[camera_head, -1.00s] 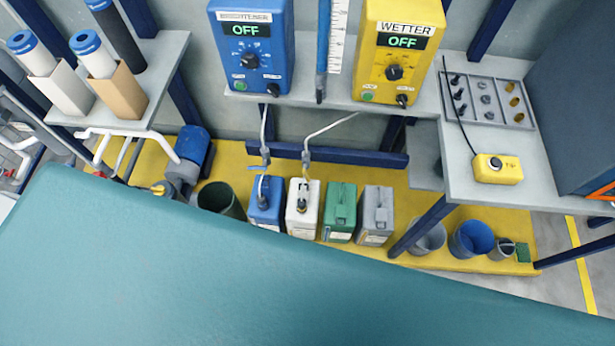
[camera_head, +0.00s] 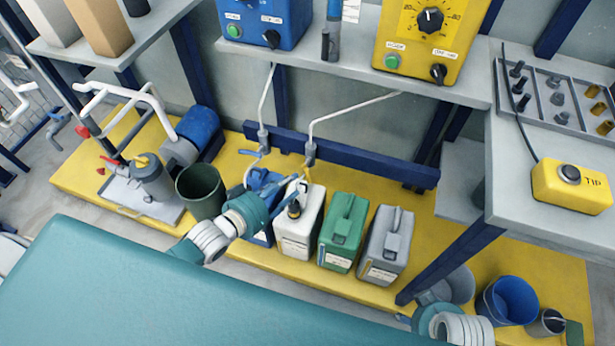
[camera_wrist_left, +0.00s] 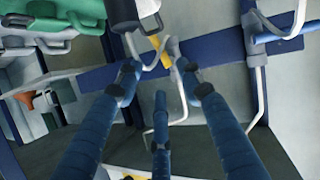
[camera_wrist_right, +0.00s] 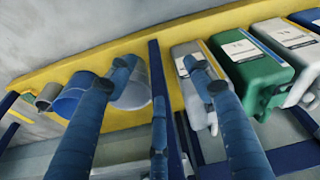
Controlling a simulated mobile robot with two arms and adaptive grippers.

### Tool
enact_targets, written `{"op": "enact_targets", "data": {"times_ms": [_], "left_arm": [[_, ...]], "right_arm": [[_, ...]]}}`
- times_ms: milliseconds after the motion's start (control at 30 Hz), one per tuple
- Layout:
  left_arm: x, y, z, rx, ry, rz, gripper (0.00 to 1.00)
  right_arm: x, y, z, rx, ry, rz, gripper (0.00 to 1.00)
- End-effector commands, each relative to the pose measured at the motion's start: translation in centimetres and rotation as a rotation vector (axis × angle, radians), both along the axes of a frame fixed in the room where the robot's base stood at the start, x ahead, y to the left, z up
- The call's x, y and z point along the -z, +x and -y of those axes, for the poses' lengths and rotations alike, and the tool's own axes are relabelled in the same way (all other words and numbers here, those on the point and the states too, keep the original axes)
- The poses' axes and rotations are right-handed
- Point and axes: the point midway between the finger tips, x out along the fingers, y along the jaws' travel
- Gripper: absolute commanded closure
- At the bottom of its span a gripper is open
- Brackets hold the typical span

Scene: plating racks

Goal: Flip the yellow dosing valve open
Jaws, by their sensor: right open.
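The yellow dosing valve (camera_head: 306,177) hangs on the right-hand grey hose above the white canister, with its yellow lever pointing down. In the left wrist view its yellow lever (camera_wrist_left: 158,50) lies just past and between my fingertips, close to the grey valve body. My left gripper (camera_head: 280,192) reaches in above the blue canister, its fingers spread and empty. Whether a finger touches the lever I cannot tell. My right gripper (camera_wrist_right: 158,75) is open and empty, low by the table leg, near the grey canister and buckets; its fingers are mostly hidden in the head view.
A second valve (camera_head: 263,140) with a blue lever hangs left of the yellow one. Blue, white (camera_head: 298,230), green (camera_head: 342,232) and grey (camera_head: 386,245) canisters stand on the yellow platform. The yellow wetter box (camera_head: 430,45) sits on the shelf above. Buckets (camera_head: 506,298) stand at right.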

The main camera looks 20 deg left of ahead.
Motion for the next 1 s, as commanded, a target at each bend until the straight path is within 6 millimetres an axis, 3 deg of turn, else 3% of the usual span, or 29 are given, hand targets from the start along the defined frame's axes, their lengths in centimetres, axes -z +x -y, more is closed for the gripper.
{"op": "enact_targets", "data": {"times_ms": [500,700,1000], "left_arm": [[3.0,7.0,2.5,0.0,0.002,0.001,0.62],[3.7,8.7,3.1,-0.001,0.003,-0.001,0.62],[3.8,9.0,3.3,0.0,0.003,-0.001,0.62]], "right_arm": [[-8.2,-1.1,0.3,0.006,0.002,0.047,0.48],[-8.3,-1.3,0.4,0.006,0.002,0.048,0.48],[-8.4,-1.4,0.4,0.007,0.002,0.048,0.48]]}}
